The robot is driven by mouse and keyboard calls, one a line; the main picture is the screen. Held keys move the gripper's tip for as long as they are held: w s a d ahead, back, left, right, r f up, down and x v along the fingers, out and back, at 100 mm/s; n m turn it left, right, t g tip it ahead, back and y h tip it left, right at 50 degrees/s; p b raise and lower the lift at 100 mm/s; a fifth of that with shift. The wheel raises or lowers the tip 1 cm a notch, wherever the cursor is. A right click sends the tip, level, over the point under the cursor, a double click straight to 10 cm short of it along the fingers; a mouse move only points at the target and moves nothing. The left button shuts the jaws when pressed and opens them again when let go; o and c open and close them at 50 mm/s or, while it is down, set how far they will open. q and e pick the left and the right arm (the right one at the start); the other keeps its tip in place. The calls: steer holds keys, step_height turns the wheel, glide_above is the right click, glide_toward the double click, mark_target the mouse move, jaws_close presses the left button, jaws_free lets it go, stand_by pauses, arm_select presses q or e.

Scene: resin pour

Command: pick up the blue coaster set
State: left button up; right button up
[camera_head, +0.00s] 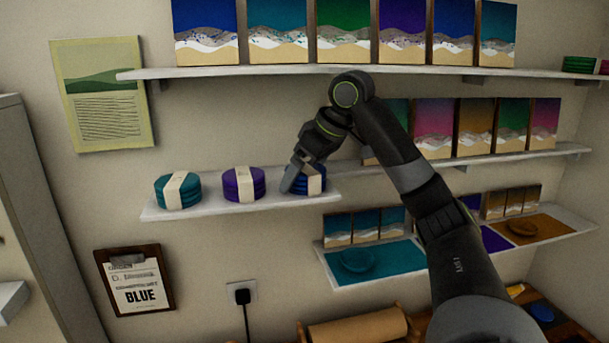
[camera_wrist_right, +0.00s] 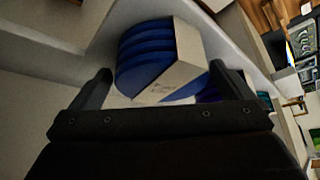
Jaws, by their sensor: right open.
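The blue coaster set (camera_head: 318,182) is a round stack with a pale paper band, at the right end of the small wall shelf (camera_head: 220,204). My right gripper (camera_head: 292,178) is in front of it and hides much of it. In the right wrist view the blue coaster set (camera_wrist_right: 147,52) shows ahead of and between the two open fingers of the right gripper (camera_wrist_right: 160,75). I cannot tell whether either finger touches it. My left gripper is not in view.
A purple coaster set (camera_head: 243,184) and a teal one (camera_head: 177,190) stand to the left on the same shelf. A long shelf (camera_head: 400,70) with pictures runs above. A clipboard reading BLUE (camera_head: 136,281) hangs below.

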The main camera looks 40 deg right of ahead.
steer(key=shift+s+r, duration=0.1)
steer(key=shift+s, duration=0.15)
steer(key=shift+c, duration=1)
steer(key=shift+w, duration=0.1)
steer(key=c, duration=0.9)
steer(key=shift+c, duration=0.3)
steer(key=shift+r, duration=0.15)
steer(key=shift+r+b, duration=0.45)
steer(key=s+d+b, duration=0.2)
steer(key=s+b, duration=0.4)
steer(key=s, duration=0.2)
steer(key=s+d+b, duration=0.3)
steer(key=s+b, duration=0.4)
steer(key=s, duration=0.2)
steer(key=shift+s+r, duration=0.15)
steer(key=shift+s, duration=0.05)
